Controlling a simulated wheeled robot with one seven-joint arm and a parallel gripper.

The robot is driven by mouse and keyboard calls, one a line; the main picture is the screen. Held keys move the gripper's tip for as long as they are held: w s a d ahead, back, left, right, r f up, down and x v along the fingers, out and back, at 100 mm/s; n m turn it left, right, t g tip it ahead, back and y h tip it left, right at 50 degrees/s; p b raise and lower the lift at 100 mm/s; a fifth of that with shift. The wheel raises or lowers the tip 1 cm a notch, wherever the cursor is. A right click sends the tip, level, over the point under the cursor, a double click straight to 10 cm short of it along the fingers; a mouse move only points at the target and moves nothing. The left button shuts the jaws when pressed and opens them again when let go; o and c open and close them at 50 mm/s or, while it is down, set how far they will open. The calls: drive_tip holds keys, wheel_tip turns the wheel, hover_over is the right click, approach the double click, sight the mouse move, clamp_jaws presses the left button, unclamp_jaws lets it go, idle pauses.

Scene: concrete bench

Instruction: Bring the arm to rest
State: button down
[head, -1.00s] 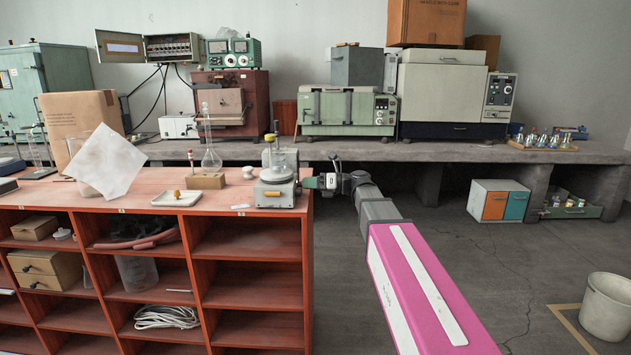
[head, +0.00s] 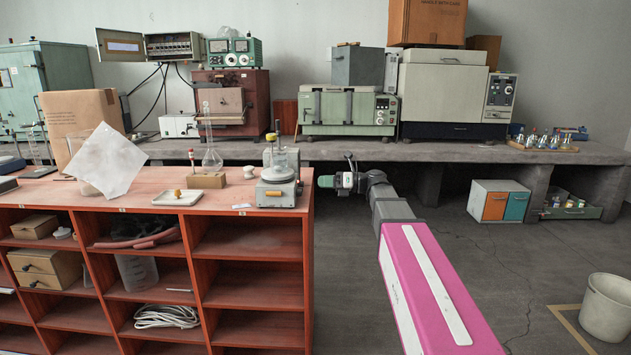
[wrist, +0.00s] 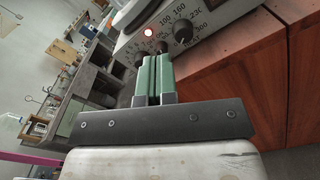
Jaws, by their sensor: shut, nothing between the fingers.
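My gripper (head: 324,181) is in the head view, just off the right end of the red shelf unit's top, level with the hotplate and a little apart from it. In the wrist view its two green fingers (wrist: 153,78) are together with nothing between them. They point at the front panel of the hotplate (wrist: 200,22), which has black knobs and a lit red lamp. In the head view the hotplate (head: 277,193) stands at the right end of the shelf top with a glass vessel on it. My pink arm reaches in from the lower right.
The red shelf unit (head: 254,237) fills the left front. A concrete bench (head: 400,152) runs behind. The floor right of my arm is mostly clear, with a bucket (head: 606,307).

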drive_tip(key=s+d+f+n+h, duration=0.1)
drive_tip(key=s+f+n+h, duration=0.2)
drive_tip(key=f, duration=0.5)
drive_tip(key=s+d+f+n+h, duration=0.2)
drive_tip(key=s+f+n+h, duration=0.15)
drive_tip(key=f, duration=0.45)
drive_tip(key=s+d+f+n+h, duration=0.1)
drive_tip(key=s+f+n+h, duration=0.1)
drive_tip(key=f+n, duration=0.35)
drive_tip(key=s+d+f+n+h, duration=0.9)
drive_tip(key=s+d+f+n, duration=0.2)
drive_tip(key=f, duration=0.4)
drive_tip(key=shift+s+d+f+n+g, duration=0.2)
drive_tip(key=shift+s+d+n+g, duration=0.15)
drive_tip(key=shift+d+n, duration=0.3)
drive_tip(key=shift+a+h, duration=0.2)
drive_tip(key=shift+h, duration=0.05)
